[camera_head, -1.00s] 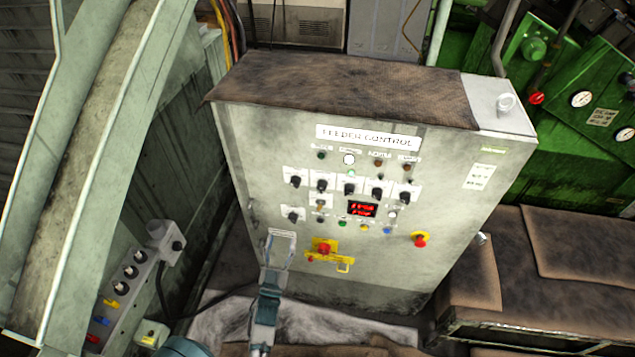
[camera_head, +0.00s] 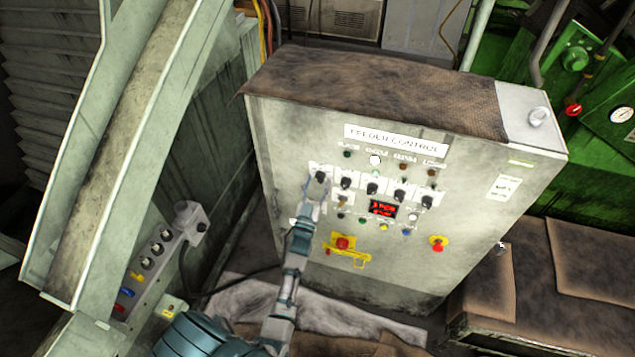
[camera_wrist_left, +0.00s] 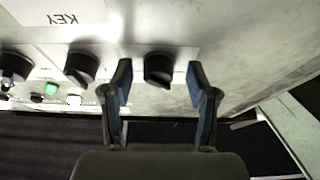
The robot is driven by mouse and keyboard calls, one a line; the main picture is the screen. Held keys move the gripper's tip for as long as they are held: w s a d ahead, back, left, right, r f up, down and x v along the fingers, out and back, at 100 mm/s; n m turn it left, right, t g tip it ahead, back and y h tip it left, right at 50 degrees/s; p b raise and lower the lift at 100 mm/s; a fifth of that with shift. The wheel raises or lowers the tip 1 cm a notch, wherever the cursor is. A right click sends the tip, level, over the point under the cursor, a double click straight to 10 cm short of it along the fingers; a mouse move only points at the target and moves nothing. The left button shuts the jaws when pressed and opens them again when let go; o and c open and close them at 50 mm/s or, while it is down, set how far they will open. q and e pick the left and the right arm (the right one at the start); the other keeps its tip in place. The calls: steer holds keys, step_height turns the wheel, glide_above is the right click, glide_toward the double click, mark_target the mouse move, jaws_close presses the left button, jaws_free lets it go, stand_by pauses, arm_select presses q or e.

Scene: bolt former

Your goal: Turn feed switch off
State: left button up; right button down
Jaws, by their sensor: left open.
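The grey feeder control cabinet (camera_head: 290,150) stands in the middle of the head view, with a row of black rotary switches on its face. My left gripper (camera_head: 314,192) is raised to the leftmost switch (camera_head: 320,176) of the upper row. In the left wrist view, that black knob (camera_wrist_left: 158,68) sits between the two open blue-padded fingers of my left gripper (camera_wrist_left: 160,78), with a gap on each side. The switch labels are too small to read, so I cannot tell which is the feed switch. My right gripper is not in view.
More black switches (camera_head: 372,189) sit to the right on the panel. Below are a red digital display (camera_head: 383,209), a red button on a yellow plate (camera_head: 343,243) and another red button (camera_head: 438,245).

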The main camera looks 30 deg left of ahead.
arm_select(q)
steer(key=shift+w+d+r, duration=0.1)
steer(key=shift+c, duration=1)
jaws_close()
